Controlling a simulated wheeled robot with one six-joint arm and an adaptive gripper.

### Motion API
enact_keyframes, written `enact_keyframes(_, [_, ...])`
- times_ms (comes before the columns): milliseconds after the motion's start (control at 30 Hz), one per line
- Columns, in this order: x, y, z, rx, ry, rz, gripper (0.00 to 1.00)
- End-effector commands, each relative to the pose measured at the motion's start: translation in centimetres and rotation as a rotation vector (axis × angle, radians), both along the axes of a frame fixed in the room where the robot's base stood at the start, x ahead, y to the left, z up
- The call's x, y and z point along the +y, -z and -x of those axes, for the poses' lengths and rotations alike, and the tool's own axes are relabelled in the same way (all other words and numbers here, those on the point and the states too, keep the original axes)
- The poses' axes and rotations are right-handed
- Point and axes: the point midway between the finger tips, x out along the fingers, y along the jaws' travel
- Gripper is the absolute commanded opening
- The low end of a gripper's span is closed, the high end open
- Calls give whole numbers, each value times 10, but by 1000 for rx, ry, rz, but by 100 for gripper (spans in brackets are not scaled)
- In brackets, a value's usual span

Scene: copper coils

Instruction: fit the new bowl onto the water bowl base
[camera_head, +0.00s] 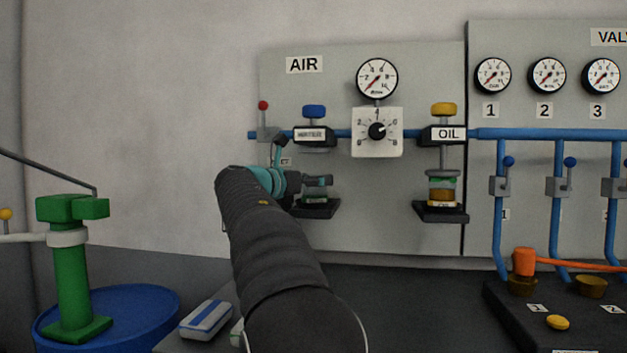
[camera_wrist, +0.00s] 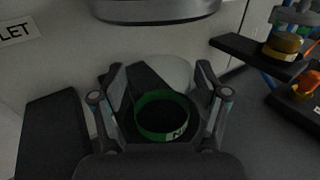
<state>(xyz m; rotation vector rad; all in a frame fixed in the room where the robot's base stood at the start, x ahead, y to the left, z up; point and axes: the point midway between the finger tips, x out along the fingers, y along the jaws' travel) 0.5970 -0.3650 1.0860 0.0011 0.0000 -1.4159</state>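The new bowl is a green-rimmed cup with a pale label whose text is cut off (camera_wrist: 163,113); it sits low between my fingers in the wrist view. In the head view it shows partly as a dark green piece (camera_head: 315,198) just above a small black shelf (camera_head: 318,211). My gripper (camera_wrist: 160,85) is around the bowl with a finger on each side and gaps visible between fingers and bowl, so it looks open. The water bowl base, a dark rounded body under the blue knob (camera_head: 313,139), is above the gripper; its lower edge spans the top of the wrist view (camera_wrist: 155,10).
To the right is the OIL unit (camera_head: 444,133) with its yellow knob and an amber bowl over its own shelf (camera_head: 440,214). A red-knobbed lever (camera_head: 263,106) is left of the base. A blue pipe (camera_head: 345,134) runs across the panel. A black bench lies below.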

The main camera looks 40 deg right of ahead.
Motion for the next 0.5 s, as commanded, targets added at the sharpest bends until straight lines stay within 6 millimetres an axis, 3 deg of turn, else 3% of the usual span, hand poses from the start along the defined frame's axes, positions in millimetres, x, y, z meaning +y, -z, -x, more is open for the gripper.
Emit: enact_keyframes(500, [6, -7, 0, 1, -2, 0, 87])
